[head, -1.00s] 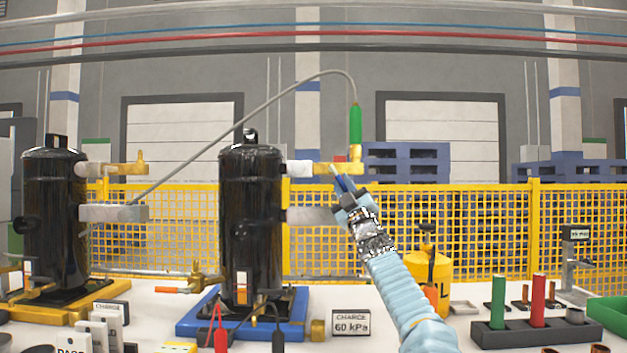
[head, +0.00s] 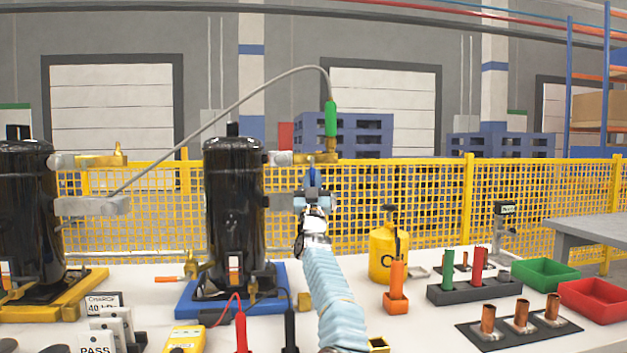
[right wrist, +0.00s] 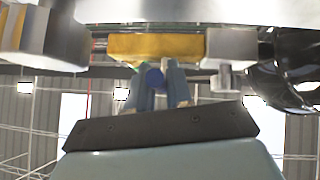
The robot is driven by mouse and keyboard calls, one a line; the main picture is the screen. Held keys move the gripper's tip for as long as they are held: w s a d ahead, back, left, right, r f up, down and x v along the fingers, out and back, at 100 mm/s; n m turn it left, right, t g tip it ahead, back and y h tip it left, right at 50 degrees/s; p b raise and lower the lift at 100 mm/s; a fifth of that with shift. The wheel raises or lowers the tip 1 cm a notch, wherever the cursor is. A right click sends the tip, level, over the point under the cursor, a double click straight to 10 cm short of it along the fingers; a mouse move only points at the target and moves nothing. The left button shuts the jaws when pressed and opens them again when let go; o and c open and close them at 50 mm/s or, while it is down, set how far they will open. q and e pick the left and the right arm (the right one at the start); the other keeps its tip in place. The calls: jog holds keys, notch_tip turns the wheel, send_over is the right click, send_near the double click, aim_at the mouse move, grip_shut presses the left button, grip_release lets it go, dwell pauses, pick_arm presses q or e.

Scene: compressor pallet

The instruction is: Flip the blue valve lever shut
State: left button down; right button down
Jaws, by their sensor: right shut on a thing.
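The blue valve lever (head: 311,173) hangs below a brass valve (head: 318,158) on the upper pipe of the middle black compressor (head: 233,200). My right gripper (head: 312,186) reaches up from below, directly under the valve. In the right wrist view its two fingers (right wrist: 162,82) are shut on the blue lever (right wrist: 154,77), which shows as a small round blue part between them. The brass valve (right wrist: 155,47) lies just above the fingertips there. Most of the lever is hidden by the fingers. My left gripper is not in view.
A green hose fitting (head: 331,118) stands on the valve, with a grey hose arching left. A lower grey pipe fitting (head: 285,201) is left of my gripper. A yellow bottle (head: 391,252) stands to the right. Holders and red and black leads (head: 240,330) crowd the table.

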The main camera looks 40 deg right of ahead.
jog(key=shift+w+a+m+g+h, duration=0.15)
jog(key=shift+m+g+h, duration=0.35)
jog(key=shift+m, duration=0.1)
jog(key=c, duration=1.1)
grip_release()
jog(key=shift+c, duration=0.2)
jog(key=shift+f, duration=0.1)
jog(key=b+v, duration=1.3)
jog(key=b, duration=0.1)
jog(key=shift+s+a+f, duration=0.2)
jog(key=shift+s+f, duration=0.05)
